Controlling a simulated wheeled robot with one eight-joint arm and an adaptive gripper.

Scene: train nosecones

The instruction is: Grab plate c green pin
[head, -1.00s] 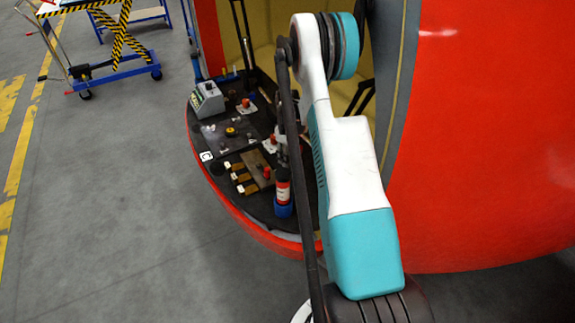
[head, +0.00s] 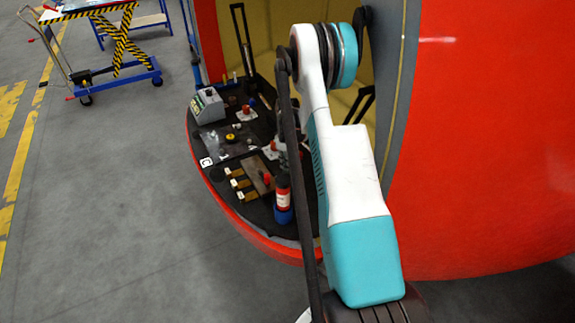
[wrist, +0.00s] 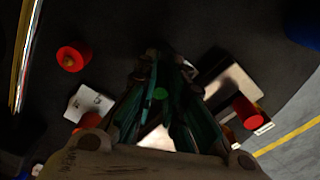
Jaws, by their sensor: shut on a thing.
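In the wrist view, my gripper (wrist: 160,100) points down with its dark teal fingers close together. A small green pin (wrist: 160,94) shows between the fingertips, and the fingers are shut on it. A pale plate (wrist: 90,103) with dark marks lies left of the fingers; I cannot read its letter for sure. Another pale plate (wrist: 155,138) is partly hidden behind the fingers. In the head view, my arm covers most of the gripper and the green pin cannot be made out.
Red knobs flank the gripper, one at left (wrist: 74,58) and one at right (wrist: 246,112). In the head view, a grey box (head: 208,105), a brown plate (head: 259,174) and a red-and-blue cylinder (head: 283,200) stand on the black deck. The red nosecone shell (head: 480,170) rises at right.

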